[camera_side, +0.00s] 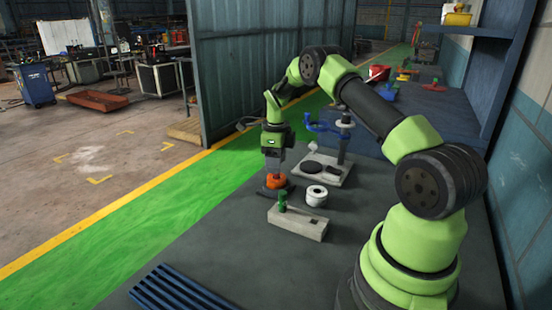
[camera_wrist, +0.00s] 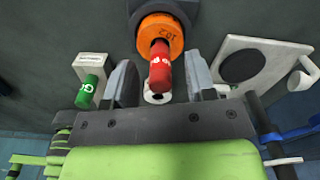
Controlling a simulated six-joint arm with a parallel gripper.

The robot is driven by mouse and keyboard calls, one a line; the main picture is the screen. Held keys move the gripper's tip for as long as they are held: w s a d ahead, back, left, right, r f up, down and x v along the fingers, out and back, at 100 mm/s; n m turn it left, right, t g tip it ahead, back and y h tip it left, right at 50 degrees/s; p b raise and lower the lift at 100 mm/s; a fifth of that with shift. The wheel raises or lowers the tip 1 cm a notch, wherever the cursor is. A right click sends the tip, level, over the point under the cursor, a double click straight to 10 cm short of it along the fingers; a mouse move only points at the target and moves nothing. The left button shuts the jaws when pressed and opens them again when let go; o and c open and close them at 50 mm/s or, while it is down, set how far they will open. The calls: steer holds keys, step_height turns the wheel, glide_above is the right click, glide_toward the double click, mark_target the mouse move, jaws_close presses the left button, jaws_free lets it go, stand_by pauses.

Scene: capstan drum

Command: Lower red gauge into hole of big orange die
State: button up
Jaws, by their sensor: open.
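The big orange die (camera_wrist: 151,24) sits on a dark round base (camera_wrist: 188,14) at the top middle of the wrist view. In the side view the orange die (camera_side: 276,182) is directly below my gripper (camera_side: 273,166). The red gauge (camera_wrist: 160,68) shows in the wrist view with its far end at the die's centre. It appears to stand in the hole, but how deep is hidden. My gripper (camera_wrist: 160,84) is open, one finger on each side of the gauge, with visible gaps. I cannot make out the gauge in the side view.
A white ring die (camera_side: 316,195) stands right of the orange die. A pale block (camera_side: 298,222) holds a green gauge (camera_side: 283,203) in front. A white plate (camera_side: 340,178) with a black disc and post stands behind. A blue slatted rack (camera_side: 180,292) lies at the table's front.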

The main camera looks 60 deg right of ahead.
step_height(320, 180, up, 10)
steer(key=shift+f, duration=0.15)
stand_by(0.3)
stand_by(0.5)
steer(key=shift+a+r, duration=0.1)
steer(key=shift+r, duration=0.15)
steer(key=s+a+r+n+t, duration=0.2)
steer(key=s+a+r+n, duration=0.1)
steer(key=a+r+n, duration=0.45)
steer(key=s+a+r+n+t, duration=0.2)
steer(key=s+a+r+n, duration=0.1)
steer(key=a+r+n, duration=0.5)
steer(key=s+a+f+n+t+y, duration=0.1)
steer(key=s+a+n+t+y, duration=0.1)
steer(key=s+a+n, duration=0.8)
steer(key=s+n+t, duration=0.1)
steer(key=s+n, duration=0.2)
steer(key=s, duration=0.1)
steer(key=shift+s+a+f, duration=0.2)
steer(key=shift+a+f, duration=0.1)
